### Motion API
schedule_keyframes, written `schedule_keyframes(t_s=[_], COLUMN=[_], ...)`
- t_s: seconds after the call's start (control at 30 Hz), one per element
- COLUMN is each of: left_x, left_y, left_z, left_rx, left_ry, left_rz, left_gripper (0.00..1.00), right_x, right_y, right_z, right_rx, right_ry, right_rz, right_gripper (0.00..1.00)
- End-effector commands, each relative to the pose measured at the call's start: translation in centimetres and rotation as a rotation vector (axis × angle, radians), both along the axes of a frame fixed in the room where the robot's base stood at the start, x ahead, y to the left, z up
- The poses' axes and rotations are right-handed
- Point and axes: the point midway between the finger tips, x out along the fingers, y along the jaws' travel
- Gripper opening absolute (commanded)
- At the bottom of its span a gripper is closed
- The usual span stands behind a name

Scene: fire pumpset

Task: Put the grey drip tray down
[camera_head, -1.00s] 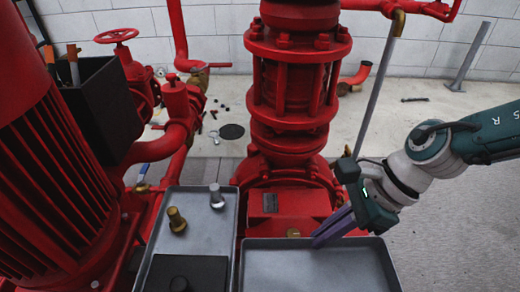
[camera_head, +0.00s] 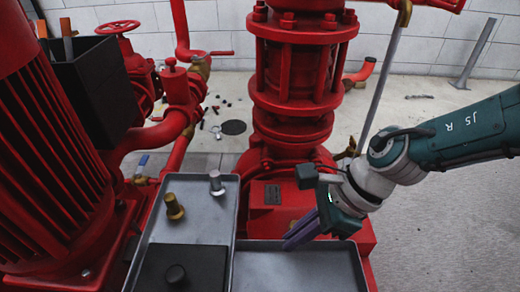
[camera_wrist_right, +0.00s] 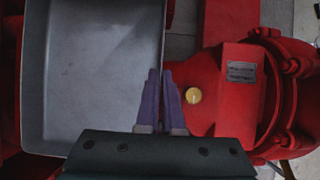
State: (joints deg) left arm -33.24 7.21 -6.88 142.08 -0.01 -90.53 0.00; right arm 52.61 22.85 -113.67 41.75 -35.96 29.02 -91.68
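The grey drip tray (camera_head: 300,268) is an empty, shallow, rectangular tray at the bottom middle of the head view, cut off by the lower edge. It fills the left of the wrist view (camera_wrist_right: 95,80). My right gripper (camera_head: 290,240) is at its back rim. In the wrist view the purple fingers (camera_wrist_right: 163,90) are close together, one on each side of the rim, and look shut on it. Whether the tray's underside rests on anything is hidden. My left gripper is not in view.
A second grey tray (camera_head: 205,228) stands left of the drip tray, with a brass fitting (camera_head: 174,206), a silver fitting (camera_head: 216,183) and a black block (camera_head: 185,268). The red pump (camera_head: 295,110) rises behind. A red finned motor (camera_head: 45,170) and black box (camera_head: 95,85) are at left.

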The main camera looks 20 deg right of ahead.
Motion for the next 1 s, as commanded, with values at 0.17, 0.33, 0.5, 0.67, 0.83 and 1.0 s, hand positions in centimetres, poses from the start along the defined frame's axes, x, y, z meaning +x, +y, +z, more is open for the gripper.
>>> schedule_keyframes(t_s=[0.17, 0.33, 0.5, 0.67, 0.83, 1.0], left_x=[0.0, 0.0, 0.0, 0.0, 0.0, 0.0], left_y=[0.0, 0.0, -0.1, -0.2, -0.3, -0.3], left_z=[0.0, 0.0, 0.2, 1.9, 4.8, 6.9], left_rx=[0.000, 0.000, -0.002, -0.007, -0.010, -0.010], left_ry=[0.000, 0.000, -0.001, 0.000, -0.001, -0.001], left_rz=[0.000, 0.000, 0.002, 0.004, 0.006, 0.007], left_gripper=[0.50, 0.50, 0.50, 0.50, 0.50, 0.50], right_x=[0.0, 0.0, 0.0, -0.2, -0.7, -1.1], right_y=[0.0, 0.0, 0.0, -0.8, -2.7, -4.4], right_z=[0.0, 0.0, 0.2, 2.1, 5.7, 8.7], right_rx=[0.000, 0.000, 0.000, 0.000, 0.000, 0.000], right_ry=[0.001, 0.001, 0.000, 0.001, 0.000, 0.000], right_rz=[0.000, 0.000, 0.000, -0.002, -0.002, -0.002], right_gripper=[0.25, 0.34, 0.34, 0.34, 0.34, 0.34])
